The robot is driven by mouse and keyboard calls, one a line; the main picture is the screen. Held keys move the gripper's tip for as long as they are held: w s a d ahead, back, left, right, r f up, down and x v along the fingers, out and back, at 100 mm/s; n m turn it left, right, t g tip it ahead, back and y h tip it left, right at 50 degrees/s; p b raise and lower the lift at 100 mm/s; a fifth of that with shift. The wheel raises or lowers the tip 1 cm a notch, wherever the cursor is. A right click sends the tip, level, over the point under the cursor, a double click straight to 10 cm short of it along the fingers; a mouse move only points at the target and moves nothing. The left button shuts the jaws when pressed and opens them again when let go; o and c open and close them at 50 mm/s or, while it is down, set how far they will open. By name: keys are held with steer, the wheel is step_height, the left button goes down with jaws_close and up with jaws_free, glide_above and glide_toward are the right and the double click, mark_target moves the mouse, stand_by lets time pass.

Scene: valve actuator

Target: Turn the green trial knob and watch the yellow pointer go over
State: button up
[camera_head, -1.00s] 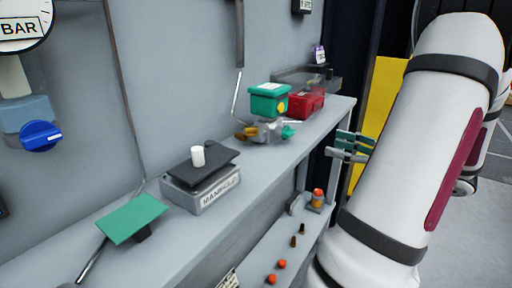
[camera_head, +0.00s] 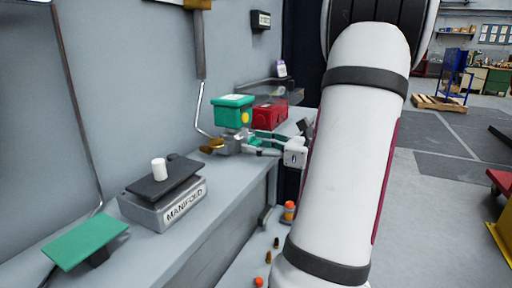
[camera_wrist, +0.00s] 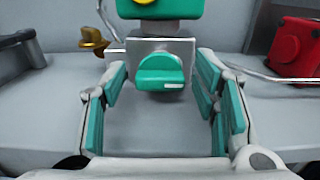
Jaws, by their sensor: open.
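The green trial knob (camera_wrist: 160,72) shows in the wrist view on the front of a grey valve body (camera_wrist: 180,48), with a white mark at its lower right. My gripper (camera_wrist: 161,88) is open, its green-padded fingers on either side of the knob and apart from it. In the head view my gripper (camera_head: 268,143) reaches in from the right at the valve, and the knob is hidden behind it. The green actuator box (camera_head: 233,110) sits on top of the valve. A round yellow piece, likely the pointer (camera_head: 246,118), is on its front; its direction cannot be told.
A red box (camera_head: 270,114) stands right of the valve, and it also shows in the wrist view (camera_wrist: 296,48). A brass fitting (camera_wrist: 93,40) sticks out left. The manifold block (camera_head: 166,203) and a green plate (camera_head: 85,242) lie nearer on the shelf.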

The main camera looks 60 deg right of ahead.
steer(key=shift+w, duration=0.25)
steer(key=c, duration=1.2)
